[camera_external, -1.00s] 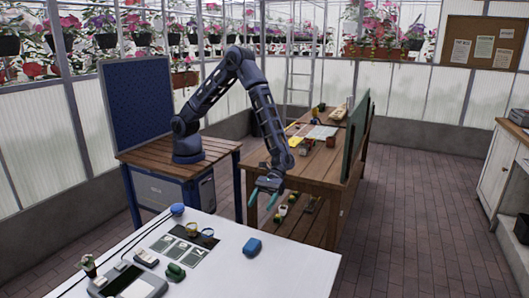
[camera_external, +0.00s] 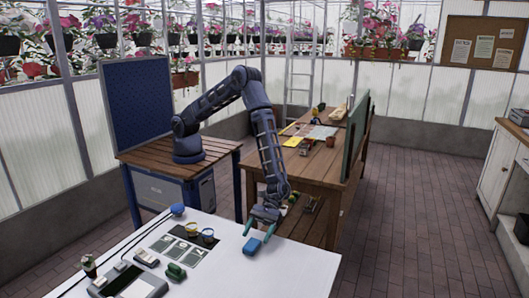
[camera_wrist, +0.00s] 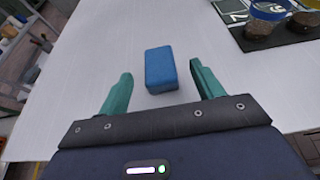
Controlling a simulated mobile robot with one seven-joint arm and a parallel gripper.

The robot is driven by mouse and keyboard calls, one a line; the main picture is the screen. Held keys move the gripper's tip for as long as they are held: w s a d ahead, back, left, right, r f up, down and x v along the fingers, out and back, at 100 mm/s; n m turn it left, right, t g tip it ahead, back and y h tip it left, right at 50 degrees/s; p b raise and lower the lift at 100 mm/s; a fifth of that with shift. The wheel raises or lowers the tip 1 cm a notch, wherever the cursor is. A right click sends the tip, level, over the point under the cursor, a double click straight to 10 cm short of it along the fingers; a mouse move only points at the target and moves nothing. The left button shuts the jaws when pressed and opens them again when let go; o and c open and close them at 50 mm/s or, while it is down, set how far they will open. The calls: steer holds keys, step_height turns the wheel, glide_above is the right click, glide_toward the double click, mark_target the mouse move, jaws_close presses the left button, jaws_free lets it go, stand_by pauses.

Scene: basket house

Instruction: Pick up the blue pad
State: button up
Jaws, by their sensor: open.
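The blue pad (camera_external: 252,246) is a small rounded block lying on the white table (camera_external: 290,268) near its right edge. In the wrist view the blue pad (camera_wrist: 161,69) lies ahead of and between the two green fingers. My gripper (camera_external: 257,230) is over the table edge, close to the pad.
A green object (camera_external: 175,271) and a grey device (camera_external: 130,284) lie nearer the front left. A wooden workbench (camera_external: 325,165) stands behind. The tabletop around the pad is clear.

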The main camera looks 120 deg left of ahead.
mark_target(253, 242)
steer(key=x, duration=0.5)
steer(key=shift+w, duration=0.1)
steer(key=shift+c, duration=0.3)
steer(key=c, duration=1)
